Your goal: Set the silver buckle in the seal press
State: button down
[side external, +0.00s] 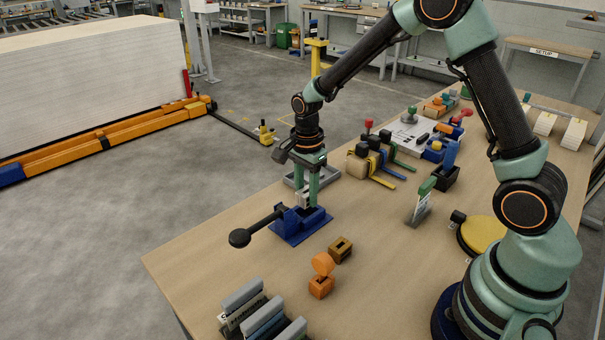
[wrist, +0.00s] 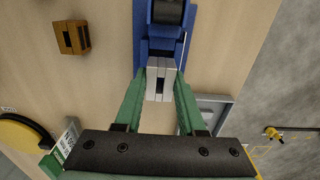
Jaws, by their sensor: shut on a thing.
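The blue seal press (side external: 292,232) stands on the wooden table, with a black lever arm reaching out to the left. It also shows in the wrist view (wrist: 141,45) at the top centre. My gripper (side external: 307,198) points down at the press and is shut on the silver buckle (side external: 303,199). In the wrist view the buckle (wrist: 160,72) is a pale block with a dark slot, between the green fingertips (wrist: 161,82) and at the near end of the press. I cannot tell whether the buckle touches the press.
A brown slotted block (side external: 340,250) and an orange piece (side external: 321,278) stand in front of the press. A grey tray (side external: 291,180) lies behind it. Coloured straps (side external: 385,170) are to the right, and grey-topped holders (side external: 262,318) at the front edge. Bare tabletop lies between.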

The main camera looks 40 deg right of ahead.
jog(key=shift+f, duration=1.35)
jog(key=shift+c, duration=2.1)
grip_release()
jog(key=shift+r, duration=0.1)
notch_tip(320, 180, up, 12)
jog(key=shift+r, duration=0.1)
